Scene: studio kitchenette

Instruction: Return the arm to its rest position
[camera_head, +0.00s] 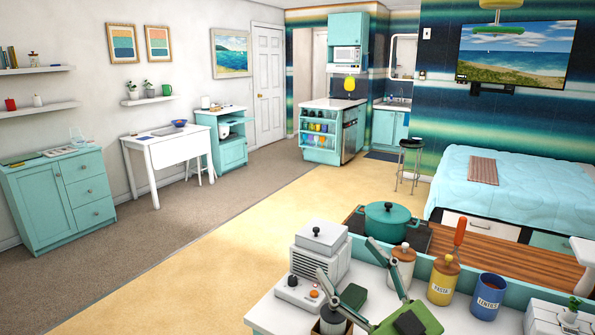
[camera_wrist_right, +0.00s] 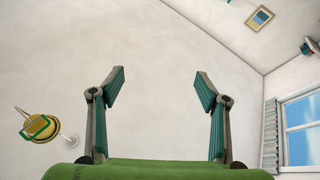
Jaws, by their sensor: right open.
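My right gripper (camera_head: 348,259) is in the lower middle of the head view, above the near counter, with its green body at the bottom edge. Its two fingers stand wide apart with nothing between them. In the right wrist view the gripper (camera_wrist_right: 160,82) is also open and empty, pointing up at a plain pale ceiling. My left gripper is in neither view.
The near counter (camera_head: 268,310) holds a white appliance (camera_head: 321,252), a yellow pasta jar (camera_head: 442,283), a blue lentils jar (camera_head: 487,297) and a teal pot (camera_head: 391,220) on a dark cooktop. A bed (camera_head: 520,190) stands behind. The floor at left is clear.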

